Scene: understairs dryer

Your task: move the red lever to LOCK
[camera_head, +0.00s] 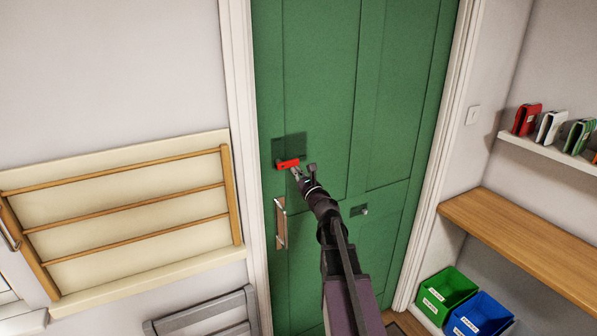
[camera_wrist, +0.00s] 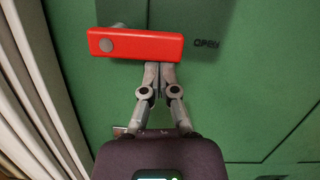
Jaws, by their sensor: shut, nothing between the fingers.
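The red lever (camera_head: 288,163) sits on a dark green plate (camera_head: 290,146) on the green door (camera_head: 310,70). In the wrist view the red lever (camera_wrist: 135,44) lies nearly level, with a grey round pivot at its left end. The word OPEN (camera_wrist: 206,44) is printed to the right of its free end. No LOCK label is readable. My gripper (camera_head: 297,173) is shut and empty. In the wrist view my gripper (camera_wrist: 158,66) has its fingertips together at the lever's lower edge, right of its middle. I cannot tell whether they touch it.
A wooden drying rack (camera_head: 125,205) hangs left of the door. A shelf (camera_head: 520,235) and green (camera_head: 446,292) and blue bins (camera_head: 480,316) are at right.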

